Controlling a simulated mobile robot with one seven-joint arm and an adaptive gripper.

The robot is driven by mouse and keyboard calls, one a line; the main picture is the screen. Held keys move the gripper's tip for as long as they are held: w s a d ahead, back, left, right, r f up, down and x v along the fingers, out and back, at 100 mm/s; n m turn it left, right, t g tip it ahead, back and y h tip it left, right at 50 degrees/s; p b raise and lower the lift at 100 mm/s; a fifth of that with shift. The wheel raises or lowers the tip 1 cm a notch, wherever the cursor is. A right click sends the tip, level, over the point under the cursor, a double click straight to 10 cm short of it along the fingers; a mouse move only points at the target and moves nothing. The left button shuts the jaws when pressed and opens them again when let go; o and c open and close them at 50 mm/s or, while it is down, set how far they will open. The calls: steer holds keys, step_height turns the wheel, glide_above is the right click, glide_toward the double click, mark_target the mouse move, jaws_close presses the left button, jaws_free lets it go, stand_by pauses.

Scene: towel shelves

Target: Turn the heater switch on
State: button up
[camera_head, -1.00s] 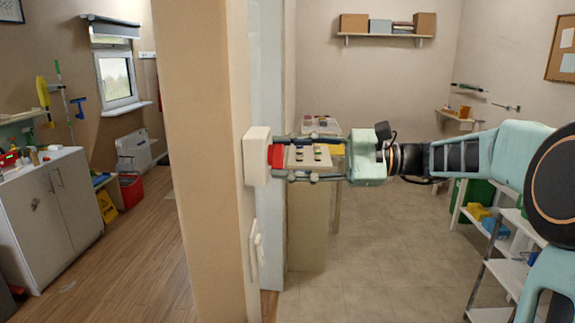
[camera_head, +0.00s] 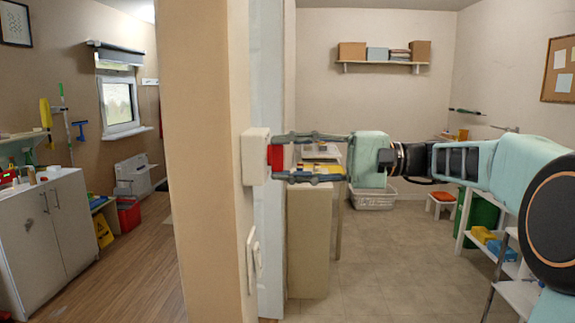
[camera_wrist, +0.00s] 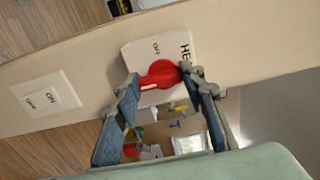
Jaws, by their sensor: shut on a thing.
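The heater switch is a white box (camera_head: 255,157) on the end of the wall, with a red knob (camera_head: 276,158) facing right. My gripper (camera_head: 277,157) reaches in from the right. Its fingertips are on either side of the red knob and closed on it, as the wrist view (camera_wrist: 162,80) also shows. The knob's handle points left in the wrist view.
A second white switch plate (camera_head: 254,258), marked "ON" and "OFF" in the wrist view (camera_wrist: 46,97), is below the heater switch. The wall end (camera_head: 200,160) is left of the gripper. A beige cabinet (camera_head: 308,240) stands below the gripper. Tiled floor (camera_head: 390,260) is open at right.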

stand_by(0.5)
steer(key=o, duration=1.2)
steer(key=shift+c, duration=0.2)
steer(key=d, duration=1.2)
steer(key=shift+s, duration=0.2)
